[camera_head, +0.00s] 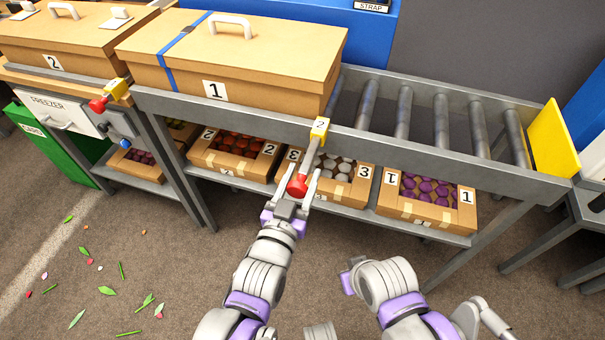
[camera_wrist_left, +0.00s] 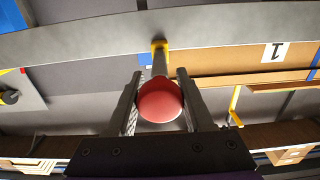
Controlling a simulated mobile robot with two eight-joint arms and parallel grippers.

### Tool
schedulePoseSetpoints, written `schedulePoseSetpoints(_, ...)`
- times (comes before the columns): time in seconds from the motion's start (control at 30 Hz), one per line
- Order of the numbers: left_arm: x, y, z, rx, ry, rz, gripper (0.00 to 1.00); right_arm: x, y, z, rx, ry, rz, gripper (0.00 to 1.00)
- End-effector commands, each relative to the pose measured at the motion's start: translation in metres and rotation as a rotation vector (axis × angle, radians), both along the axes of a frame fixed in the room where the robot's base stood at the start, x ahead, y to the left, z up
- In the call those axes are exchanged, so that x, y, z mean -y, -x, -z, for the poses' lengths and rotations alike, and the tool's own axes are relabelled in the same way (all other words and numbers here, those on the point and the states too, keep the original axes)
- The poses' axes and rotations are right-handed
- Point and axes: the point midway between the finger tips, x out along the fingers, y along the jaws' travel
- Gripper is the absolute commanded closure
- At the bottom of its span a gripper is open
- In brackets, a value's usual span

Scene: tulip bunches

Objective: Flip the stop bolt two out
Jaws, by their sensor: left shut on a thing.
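Stop bolt two is a yellow block marked 2 (camera_head: 320,128) on the conveyor's front rail, with a grey rod hanging down toward me to a red knob (camera_head: 297,187). My left gripper (camera_head: 302,178) is shut on this red knob, with one finger on each side. In the left wrist view the red knob (camera_wrist_left: 160,101) sits between the two fingers, and the yellow block (camera_wrist_left: 159,46) shows behind it at the rail. My right arm shows at the lower right of the head view; its fingers cannot be made out.
A cardboard box marked 1 (camera_head: 235,60) with a blue strap stands on the conveyor left of the bolt. Another bolt (camera_head: 116,89) with a red knob is farther left. Flower crates (camera_head: 425,208) fill the lower shelf. Rollers right of the bolt are bare, up to a yellow end plate (camera_head: 550,140).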

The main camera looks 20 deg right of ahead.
Motion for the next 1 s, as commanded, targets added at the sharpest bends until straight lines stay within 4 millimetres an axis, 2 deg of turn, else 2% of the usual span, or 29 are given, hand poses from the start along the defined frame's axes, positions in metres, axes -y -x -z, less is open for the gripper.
schedulePoseSetpoints(0.13, -0.010, 0.015, 0.000, -0.001, -0.002, -0.001, 1.00, 0.000, 0.001, -0.006, 0.002, 0.000, 0.000, 1.00)
schedulePoseSetpoints(0.37, -0.011, 0.016, 0.001, -0.002, -0.001, 0.000, 1.00, 0.000, 0.000, -0.005, 0.002, 0.000, 0.000, 1.00)
schedulePoseSetpoints(0.4, -0.011, 0.016, 0.001, -0.002, -0.001, 0.000, 0.43, 0.000, 0.000, -0.005, 0.002, 0.000, 0.000, 1.00)
schedulePoseSetpoints(0.53, -0.011, 0.016, 0.001, -0.002, -0.001, 0.000, 0.20, 0.000, 0.000, -0.005, 0.002, 0.000, 0.000, 1.00)
schedulePoseSetpoints(0.83, -0.011, 0.016, 0.001, -0.001, -0.001, 0.000, 0.20, 0.000, 0.000, -0.005, 0.002, 0.000, 0.000, 1.00)
schedulePoseSetpoints(1.0, -0.021, 0.030, 0.000, 0.000, -0.002, -0.001, 0.20, 0.000, 0.001, -0.008, 0.003, 0.000, 0.000, 1.00)
